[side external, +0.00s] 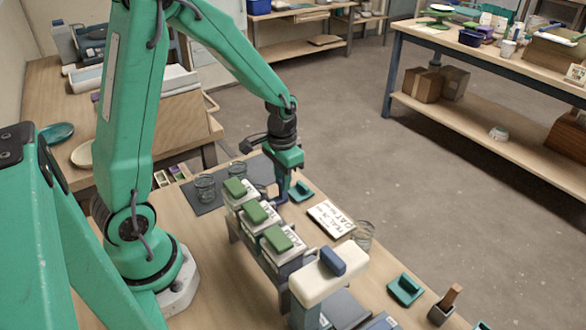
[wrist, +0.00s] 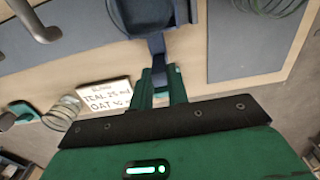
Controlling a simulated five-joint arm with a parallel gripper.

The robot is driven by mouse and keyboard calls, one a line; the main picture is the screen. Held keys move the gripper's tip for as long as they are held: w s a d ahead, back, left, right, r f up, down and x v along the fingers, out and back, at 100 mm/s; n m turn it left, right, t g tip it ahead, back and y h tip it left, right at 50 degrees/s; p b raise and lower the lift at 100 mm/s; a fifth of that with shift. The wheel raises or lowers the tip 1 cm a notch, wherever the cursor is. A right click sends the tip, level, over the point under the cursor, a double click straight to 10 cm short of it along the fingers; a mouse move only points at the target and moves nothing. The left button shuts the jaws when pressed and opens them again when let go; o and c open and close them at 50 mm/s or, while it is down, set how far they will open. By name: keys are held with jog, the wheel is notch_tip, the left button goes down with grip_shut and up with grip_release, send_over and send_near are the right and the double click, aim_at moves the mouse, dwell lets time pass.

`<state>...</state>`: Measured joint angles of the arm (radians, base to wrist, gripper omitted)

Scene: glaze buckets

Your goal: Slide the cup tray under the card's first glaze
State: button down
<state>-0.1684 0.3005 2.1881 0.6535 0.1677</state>
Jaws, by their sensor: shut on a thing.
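My gripper (wrist: 160,82) is shut on the narrow end of a dark blue piece, seemingly the cup tray (wrist: 152,18), which runs toward the top of the wrist view. In the side view my gripper (side external: 284,188) is low beside the row of glaze buckets, with a little blue under it; most of the tray is hidden there. Three white buckets with green tops (side external: 257,213) stand in a row on a raised rack (side external: 250,250). The white card (wrist: 103,95) reads "TEAL 25 ml" above "OAT"; it also lies right of the rack in the side view (side external: 331,217). No cup is clearly visible.
Teal pieces (side external: 405,288) lie along the right edge. A grey mat (side external: 205,200) lies behind.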

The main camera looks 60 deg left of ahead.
jog(key=shift+d, duration=5.4)
jog(key=shift+w+d, duration=0.1)
jog(key=shift+d, duration=1.9)
jog(key=c, duration=1.5)
grip_release()
jog(key=shift+o, duration=0.2)
notch_tip(320, 180, up, 7)
